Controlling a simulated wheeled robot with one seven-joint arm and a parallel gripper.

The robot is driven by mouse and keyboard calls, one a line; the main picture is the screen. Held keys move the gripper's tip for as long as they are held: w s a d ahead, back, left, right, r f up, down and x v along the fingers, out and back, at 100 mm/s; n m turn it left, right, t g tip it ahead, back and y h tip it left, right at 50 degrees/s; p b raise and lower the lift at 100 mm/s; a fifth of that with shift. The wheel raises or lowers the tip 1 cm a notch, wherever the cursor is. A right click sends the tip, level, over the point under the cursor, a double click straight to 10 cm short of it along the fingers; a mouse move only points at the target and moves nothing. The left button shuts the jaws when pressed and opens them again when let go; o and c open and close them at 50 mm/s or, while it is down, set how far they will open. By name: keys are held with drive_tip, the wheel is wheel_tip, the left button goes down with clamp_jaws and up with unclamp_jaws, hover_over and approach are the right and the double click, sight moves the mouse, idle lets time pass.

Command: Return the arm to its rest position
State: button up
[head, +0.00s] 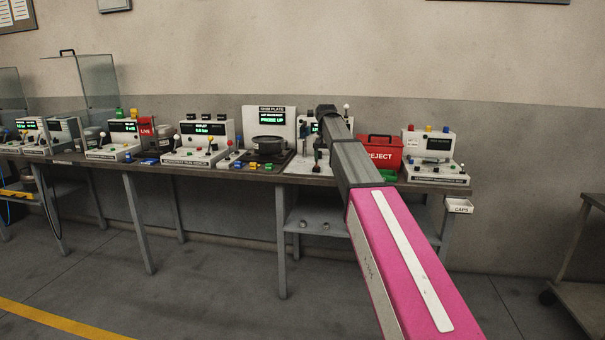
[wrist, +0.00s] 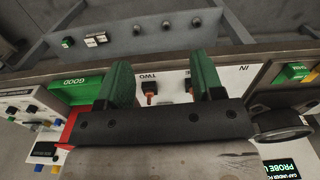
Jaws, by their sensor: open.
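My arm (head: 400,255), with a pink and white link and dark grey links, reaches from the lower right of the head view to the workbench (head: 230,172). In the wrist view my gripper (wrist: 161,78) has two green fingers set wide apart with nothing held between them. It is over the bench's front edge, above a white panel (wrist: 172,82) marked TWO and IN. A small red-stemmed part (wrist: 150,92) on that panel shows between the fingers, apart from them. In the head view the fingers are hidden by the arm.
A red REJECT box (head: 381,155) stands right of my arm, and a grey control unit (head: 432,146) beyond it. A dark round plate station (head: 268,146) stands to the left. A green GOOD tray (wrist: 76,90) shows in the wrist view. A cart (head: 585,240) is at far right.

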drive_tip(key=s+d+f, duration=0.3)
drive_tip(key=s+f, duration=0.9)
drive_tip(key=f, duration=0.1)
drive_tip(key=s+d+f+n, duration=0.1)
drive_tip(key=s+d+f, duration=0.2)
drive_tip(key=s+f, duration=0.8)
drive_tip(key=s+d+f, duration=0.4)
drive_tip(key=s+f, duration=0.8)
drive_tip(key=f, duration=0.2)
drive_tip(key=shift+s+f+n, duration=0.3)
drive_tip(key=shift+f, duration=0.05)
